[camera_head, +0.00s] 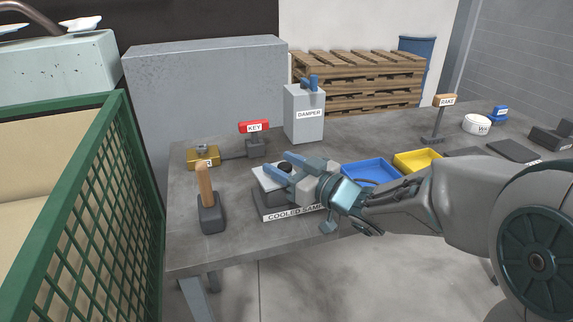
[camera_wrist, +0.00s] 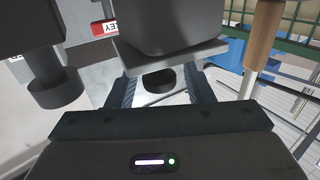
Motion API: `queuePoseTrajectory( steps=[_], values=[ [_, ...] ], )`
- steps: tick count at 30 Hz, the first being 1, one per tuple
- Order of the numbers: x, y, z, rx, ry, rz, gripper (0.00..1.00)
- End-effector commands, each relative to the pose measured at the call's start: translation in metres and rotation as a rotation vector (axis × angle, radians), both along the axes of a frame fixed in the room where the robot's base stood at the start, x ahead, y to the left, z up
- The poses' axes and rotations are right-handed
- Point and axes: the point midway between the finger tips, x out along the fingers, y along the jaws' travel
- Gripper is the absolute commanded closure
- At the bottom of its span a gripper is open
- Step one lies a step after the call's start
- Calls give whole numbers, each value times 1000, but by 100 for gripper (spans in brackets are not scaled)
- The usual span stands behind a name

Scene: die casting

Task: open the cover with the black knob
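The black knob (camera_head: 285,167) sits on a pale cover (camera_head: 268,180) on top of the dark box labelled "COOLED SAMPLE" (camera_head: 262,202). In the wrist view the knob (camera_wrist: 158,78) shows as a dark round shape above the light cover (camera_wrist: 165,100). My gripper (camera_head: 278,163) is over the cover, its two blue fingers apart. In the wrist view the knob lies between the fingers of my gripper (camera_wrist: 164,90), with gaps on both sides. The cover appears flat on the box. My gripper hides part of the cover and box.
A wooden-handled tool (camera_head: 205,185) stands left of the box. Behind are a brass padlock (camera_head: 203,160), a red KEY tag (camera_head: 254,127) and the DAMPER block (camera_head: 304,118). Blue (camera_head: 368,172) and yellow (camera_head: 415,161) trays lie to the right. The table's front left is clear.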

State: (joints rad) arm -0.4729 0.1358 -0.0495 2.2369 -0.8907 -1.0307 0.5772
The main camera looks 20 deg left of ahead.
Motion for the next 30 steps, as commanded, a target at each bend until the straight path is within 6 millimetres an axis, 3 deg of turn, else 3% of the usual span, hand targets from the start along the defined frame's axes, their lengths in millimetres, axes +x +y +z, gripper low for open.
queuePoseTrajectory(
  steps=[8,13,24,30],
  values=[
    [0,-1,0,-1,-1,-2,51],
    [-4,-13,0,-1,-1,-3,51],
    [-37,-87,2,0,-1,-6,51],
    [-50,-116,1,0,-1,-4,51]
  ],
)
